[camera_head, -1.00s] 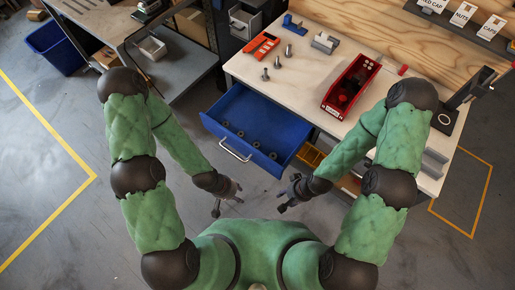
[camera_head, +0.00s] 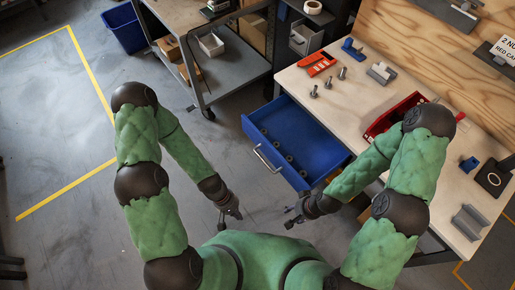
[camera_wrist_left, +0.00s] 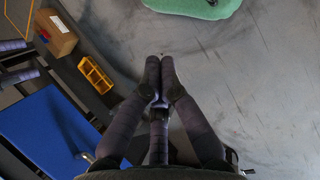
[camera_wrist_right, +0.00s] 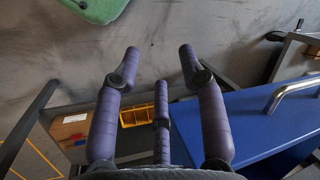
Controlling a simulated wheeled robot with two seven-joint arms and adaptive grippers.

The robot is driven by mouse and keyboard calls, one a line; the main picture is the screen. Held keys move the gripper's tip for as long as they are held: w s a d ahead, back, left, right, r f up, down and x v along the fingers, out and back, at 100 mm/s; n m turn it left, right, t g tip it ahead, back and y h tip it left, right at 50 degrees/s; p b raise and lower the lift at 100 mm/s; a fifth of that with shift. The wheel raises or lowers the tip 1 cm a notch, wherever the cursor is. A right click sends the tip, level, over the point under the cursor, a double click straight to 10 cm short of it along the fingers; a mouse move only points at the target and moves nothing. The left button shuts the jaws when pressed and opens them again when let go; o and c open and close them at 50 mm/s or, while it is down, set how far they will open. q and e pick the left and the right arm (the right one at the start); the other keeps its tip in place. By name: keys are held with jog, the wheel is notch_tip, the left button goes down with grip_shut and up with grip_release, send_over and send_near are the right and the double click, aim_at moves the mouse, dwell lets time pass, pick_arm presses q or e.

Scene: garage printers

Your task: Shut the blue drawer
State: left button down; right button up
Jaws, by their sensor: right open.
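The blue drawer (camera_head: 318,146) is pulled out from under the workbench, with several small ring-shaped parts inside. Its metal handle (camera_head: 266,160) is on the front face. The drawer also shows in the left wrist view (camera_wrist_left: 38,132) and, with its handle, in the right wrist view (camera_wrist_right: 255,122). My left gripper (camera_head: 233,212) is shut and empty, in front of the drawer and apart from it; its fingertips meet in the left wrist view (camera_wrist_left: 160,62). My right gripper (camera_head: 290,217) is open and empty, near the drawer's front right corner; its spread fingers show in the right wrist view (camera_wrist_right: 158,50).
The workbench (camera_head: 350,108) holds a red bin (camera_head: 392,115), bolts and printed parts. A yellow bin (camera_wrist_right: 138,116) sits beneath it, beside the drawer. A grey cart (camera_head: 215,75) and a blue tub (camera_head: 124,28) stand at the back left. The floor at left is clear.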

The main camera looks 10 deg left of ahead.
pick_arm(q)
jog(key=d+f+n+g+h+b, duration=0.1)
jog(key=f+n+h, duration=0.15)
jog(key=n, duration=0.25)
jog(key=n+t+h+b, duration=0.4)
jog(key=n+t+h, duration=0.2)
jog(key=n+t, duration=1)
send_near(257, 140)
jog(key=b+x, duration=0.3)
jog(key=x, duration=0.4)
jog(key=shift+w+r, duration=0.1)
